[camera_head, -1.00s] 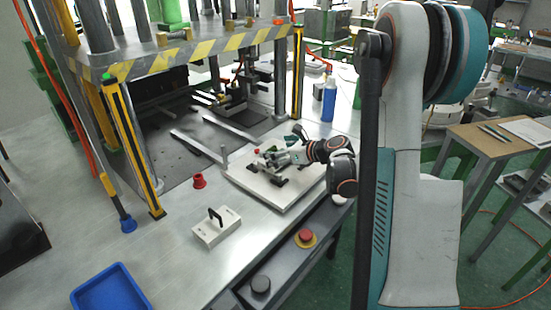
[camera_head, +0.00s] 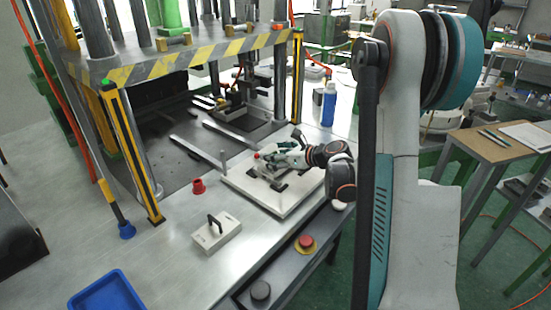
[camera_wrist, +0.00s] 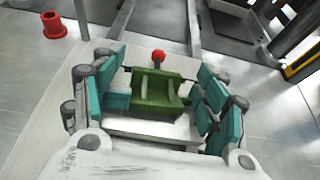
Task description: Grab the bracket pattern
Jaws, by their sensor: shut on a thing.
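The bracket pattern (camera_wrist: 155,95) is a green, open, box-like part in the middle of the wrist view. The teal finger pads of my gripper (camera_wrist: 162,98) stand on its left and right and are shut on it. In the head view my gripper (camera_head: 272,166) is low over the pale plate (camera_head: 247,199) at the table's right side, and the pattern cannot be made out there. A light block lies just below the pattern in the wrist view. Whether the pattern touches it cannot be told.
A red knob (camera_wrist: 158,56) stands just behind the pattern. A red cup (camera_head: 198,187), a white block with a black handle (camera_head: 217,233) and a blue tray (camera_head: 106,293) are on the table. The press with its striped beam (camera_head: 200,58) stands behind.

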